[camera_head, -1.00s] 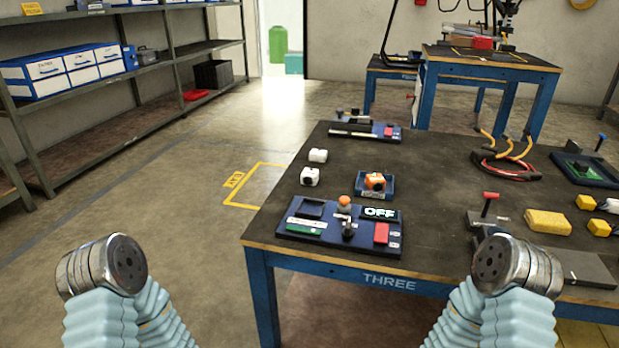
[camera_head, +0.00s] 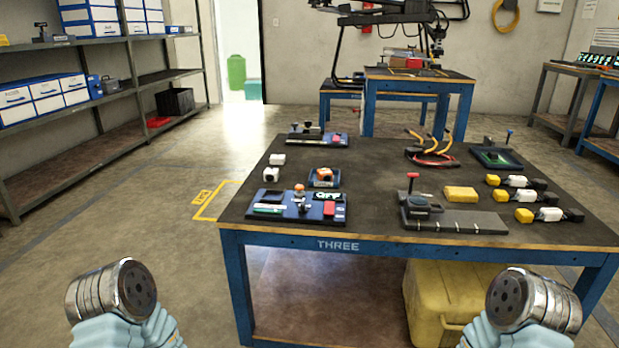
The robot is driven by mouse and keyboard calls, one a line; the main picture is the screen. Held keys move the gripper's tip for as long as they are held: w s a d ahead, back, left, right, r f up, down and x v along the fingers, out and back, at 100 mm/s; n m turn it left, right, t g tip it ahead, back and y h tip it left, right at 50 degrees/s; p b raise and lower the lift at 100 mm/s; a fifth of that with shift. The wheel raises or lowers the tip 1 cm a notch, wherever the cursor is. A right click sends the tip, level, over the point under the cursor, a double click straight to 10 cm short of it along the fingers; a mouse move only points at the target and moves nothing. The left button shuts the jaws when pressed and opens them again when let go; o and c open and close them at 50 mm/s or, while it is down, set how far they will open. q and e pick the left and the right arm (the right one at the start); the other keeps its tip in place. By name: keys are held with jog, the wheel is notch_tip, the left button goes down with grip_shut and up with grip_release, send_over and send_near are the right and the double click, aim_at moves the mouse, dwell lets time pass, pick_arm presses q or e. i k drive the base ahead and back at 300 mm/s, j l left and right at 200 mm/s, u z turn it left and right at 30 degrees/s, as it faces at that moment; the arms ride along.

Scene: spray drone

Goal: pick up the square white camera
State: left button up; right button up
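Two small white blocks stand on the left part of the table marked THREE (camera_head: 235,213). The nearer white block (camera_head: 271,175) has a dark spot on its front, like a lens. The farther white block (camera_head: 277,159) is just behind it. They are too small to tell for sure which is the square white camera. An orange and white block (camera_head: 324,174) sits in a small blue tray to their right. Both my arms show at the bottom, ending in round metal parts with no fingers visible. Both are well short of the white blocks, and no gripper can be seen.
A blue control panel with an OFF sign (camera_head: 268,198) lies in front of the white blocks. A grey fixture with a red-topped lever (camera_head: 460,222) and a yellow block (camera_head: 460,193) are to the right. A yellow bin (camera_head: 440,300) is under the table.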

aim_at(270, 175)
jog(key=i+j+z, duration=0.1)
jog(key=j+z, duration=0.15)
jog(key=z, duration=0.15)
jog(key=i+j+z, duration=0.1)
jog(key=j+z, duration=0.55)
jog(key=z, duration=0.2)
